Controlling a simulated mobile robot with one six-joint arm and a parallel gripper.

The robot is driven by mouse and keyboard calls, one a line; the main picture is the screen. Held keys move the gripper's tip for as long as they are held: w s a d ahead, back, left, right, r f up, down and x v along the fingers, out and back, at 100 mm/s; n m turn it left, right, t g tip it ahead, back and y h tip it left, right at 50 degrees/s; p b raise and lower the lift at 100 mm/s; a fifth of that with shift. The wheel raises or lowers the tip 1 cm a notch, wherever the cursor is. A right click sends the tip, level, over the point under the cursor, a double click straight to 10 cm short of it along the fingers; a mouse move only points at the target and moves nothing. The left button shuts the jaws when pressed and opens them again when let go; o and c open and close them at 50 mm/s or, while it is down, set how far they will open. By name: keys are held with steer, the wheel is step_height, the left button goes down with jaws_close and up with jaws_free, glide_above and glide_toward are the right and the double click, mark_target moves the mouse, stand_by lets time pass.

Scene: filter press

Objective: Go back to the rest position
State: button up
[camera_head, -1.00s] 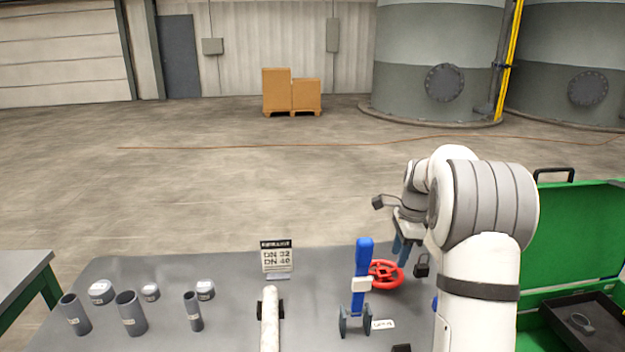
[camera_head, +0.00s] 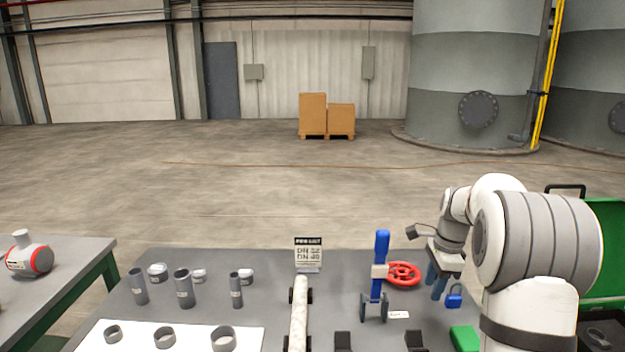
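My white and grey arm rises at the right of the head view. My gripper (camera_head: 437,282) hangs over the right part of the grey workbench (camera_head: 360,262), pointing down. Its two blue-grey fingers look apart, and I see nothing held between them. A red handwheel (camera_head: 404,268) lies just left of the gripper. A blue padlock (camera_head: 454,296) is just right of the fingers. My arm hides part of the bench's right side.
A blue-handled valve (camera_head: 381,270), a pale pipe (camera_head: 299,318) and a sign (camera_head: 308,253) stand mid-bench. Several grey pipe pieces (camera_head: 183,288) and rings on a white sheet (camera_head: 134,333) are at left. A green case (camera_head: 610,240) is at right. Open floor lies beyond.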

steer(key=s+a+r+n+t+h, duration=0.1)
steer(key=s+a+r+n, duration=0.4)
steer(key=s+a+n, duration=0.6)
steer(key=s+a+f+n, duration=0.1)
steer(key=s+n, duration=0.2)
steer(key=s, duration=0.6)
steer(key=s+a+f+n+t, duration=0.1)
steer(key=s+n, duration=0.3)
steer(key=s, duration=0.5)
steer(key=shift+a+f, duration=0.4)
steer(key=shift+a, duration=0.05)
